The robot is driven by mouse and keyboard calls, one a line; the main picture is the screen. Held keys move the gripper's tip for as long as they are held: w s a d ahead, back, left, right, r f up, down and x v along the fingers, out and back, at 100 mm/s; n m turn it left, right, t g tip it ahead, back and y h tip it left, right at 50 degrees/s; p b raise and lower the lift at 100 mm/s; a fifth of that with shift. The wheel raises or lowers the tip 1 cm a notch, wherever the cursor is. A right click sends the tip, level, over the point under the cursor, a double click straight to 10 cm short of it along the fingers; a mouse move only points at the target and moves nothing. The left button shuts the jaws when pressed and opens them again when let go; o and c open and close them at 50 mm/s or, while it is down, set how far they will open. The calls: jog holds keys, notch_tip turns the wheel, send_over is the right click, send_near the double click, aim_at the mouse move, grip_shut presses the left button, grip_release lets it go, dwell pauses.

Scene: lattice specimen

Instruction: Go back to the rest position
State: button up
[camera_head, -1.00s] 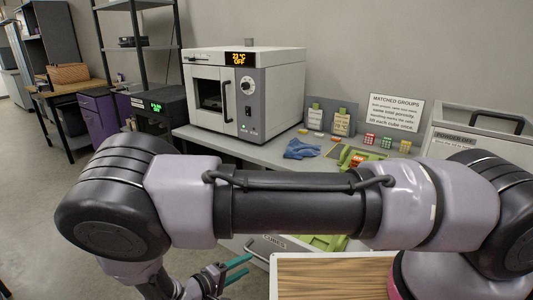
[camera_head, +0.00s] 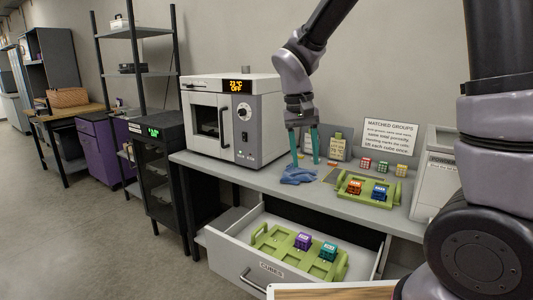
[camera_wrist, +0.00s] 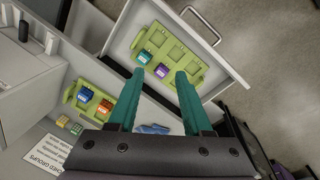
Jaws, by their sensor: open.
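My gripper (camera_head: 304,146) hangs from the raised arm above the bench, in front of the wall. Its two teal fingers point down, apart and empty, and they also show in the wrist view (camera_wrist: 160,78). Below and in front of it the drawer (camera_head: 238,258) stands open. In the drawer lies a green tray (camera_head: 268,241) with a purple cube (camera_head: 303,240) and a teal cube (camera_head: 328,251) at its right end. A second green tray (camera_head: 366,199) on the bench holds an orange cube (camera_head: 354,187) and a blue cube (camera_head: 379,193).
A white oven (camera_head: 229,118) reading 23 °C OFF stands on the bench, door shut. Blue gloves (camera_head: 297,175) lie under the gripper. Small red, green and yellow cubes (camera_head: 383,167) sit below the matched-groups sign (camera_head: 390,138). A grey-white box (camera_head: 437,172) stands at the right.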

jog(key=s+d+r+m+t+y, duration=0.3)
jog(key=s+d+r+t, duration=0.4)
jog(key=d+r, duration=0.8)
jog(key=s+r+m, duration=0.1)
jog(key=s, duration=0.2)
jog(key=shift+y, duration=0.4)
